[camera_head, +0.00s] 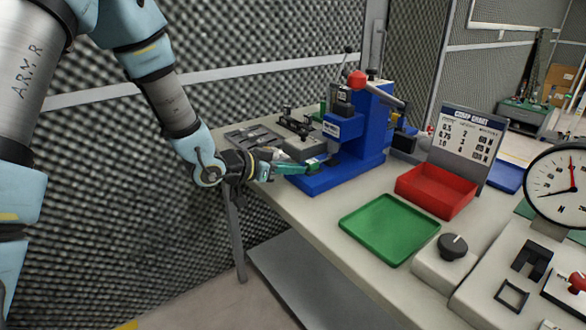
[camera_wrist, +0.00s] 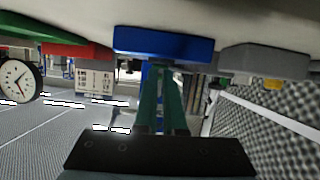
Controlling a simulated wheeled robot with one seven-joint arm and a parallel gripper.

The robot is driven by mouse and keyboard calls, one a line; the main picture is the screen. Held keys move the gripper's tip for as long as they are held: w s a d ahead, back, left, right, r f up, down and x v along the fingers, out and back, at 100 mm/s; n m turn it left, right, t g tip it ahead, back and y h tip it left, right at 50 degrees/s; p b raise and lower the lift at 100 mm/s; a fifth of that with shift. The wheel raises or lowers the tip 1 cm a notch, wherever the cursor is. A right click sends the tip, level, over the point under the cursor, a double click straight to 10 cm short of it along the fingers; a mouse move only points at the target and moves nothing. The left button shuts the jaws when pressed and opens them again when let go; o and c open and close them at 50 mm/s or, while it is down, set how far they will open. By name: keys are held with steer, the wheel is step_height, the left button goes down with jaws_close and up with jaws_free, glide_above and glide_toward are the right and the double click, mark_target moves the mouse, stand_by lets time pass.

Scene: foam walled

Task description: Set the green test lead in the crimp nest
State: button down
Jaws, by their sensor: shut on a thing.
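A blue crimp press (camera_head: 345,135) with a red ball on its lever stands on the bench; its low blue base (camera_head: 322,180) reaches out toward my gripper (camera_head: 300,168). I take the base's front to be the blue block (camera_wrist: 163,43) in the upside-down wrist view. My gripper's teal-green fingers (camera_wrist: 163,72) come together close at the base. A small green piece (camera_head: 315,161) shows at the fingertips; I take it for the green test lead, mostly hidden by the fingers. The crimp nest is not clearly visible, and I cannot tell whether the lead touches it.
A grey block (camera_head: 305,148) stands close behind my gripper. A green tray (camera_head: 388,229) and a red bin (camera_head: 437,190) lie to the right, with a sign (camera_head: 466,145) behind. A dial gauge (camera_head: 562,186) stands far right. Bench between the press and green tray is clear.

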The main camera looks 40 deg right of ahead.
steer(key=shift+f, duration=0.35)
steer(key=c, duration=0.9)
jaws_free()
steer(key=b+v, duration=0.1)
steer(key=v, duration=1)
steer(key=shift+b, duration=0.4)
